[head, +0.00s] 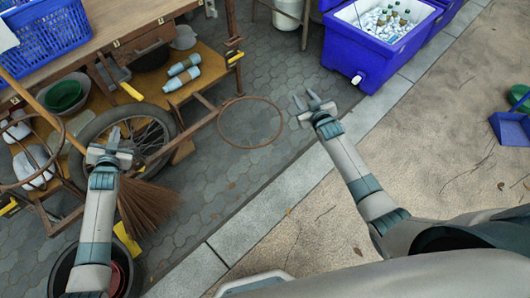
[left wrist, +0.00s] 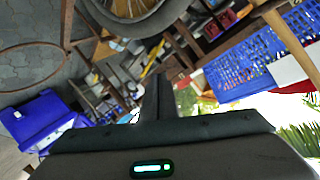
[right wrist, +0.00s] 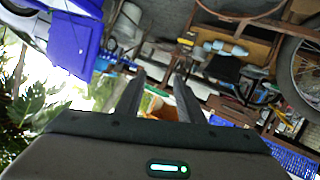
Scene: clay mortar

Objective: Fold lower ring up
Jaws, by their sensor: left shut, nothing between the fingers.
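A thin rusty ring (head: 283,121) sticks out flat from the right end of the wooden cart, over the grey paving. It also shows at the left edge of the left wrist view and at the top of the right wrist view (right wrist: 240,19). My right gripper (head: 306,97) is open and empty, just right of the ring and apart from it. My left gripper (head: 115,134) is shut and empty, in front of the bicycle wheel at the cart's lower part. A second rusty ring (head: 57,131) shows at the cart's left side.
The wooden cart (head: 120,25) carries a blue basket (head: 45,32) on top and bottles (head: 182,80) on its lower shelf. A bicycle wheel (head: 165,125) and a straw broom (head: 145,208) stand near my left arm. A blue cooler (head: 350,55) stands at upper right. Paving below the ring is clear.

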